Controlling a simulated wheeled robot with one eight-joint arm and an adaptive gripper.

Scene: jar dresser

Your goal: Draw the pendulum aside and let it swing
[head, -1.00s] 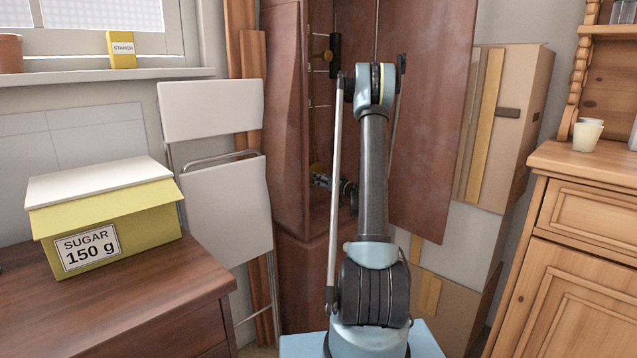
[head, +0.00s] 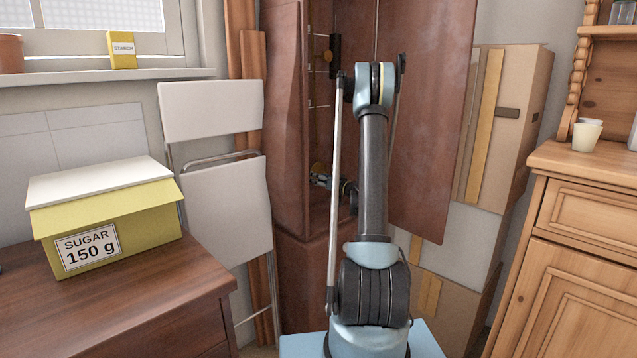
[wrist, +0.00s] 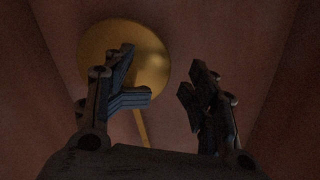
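The pendulum's round brass bob (wrist: 105,45) fills the upper left of the wrist view, with a thin brass rod (wrist: 141,127) running down from it in the picture. In the head view a bit of the bob (head: 317,168) shows low inside the tall reddish-brown clock case (head: 284,120). My gripper (wrist: 167,97) is open, with a gap between its fingers. Its left finger overlaps the bob in the wrist view, and the right finger is clear of it to the right. I cannot tell whether any finger touches the bob. My gripper (head: 319,181) reaches inside the case in the head view.
The case's open door (head: 425,120) hangs to the right of my arm. A folded white chair (head: 222,205) leans left of the case. A cardboard box (head: 520,120) stands behind the door. A table with a sugar box (head: 105,215) is at left, a wooden dresser (head: 580,215) at right.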

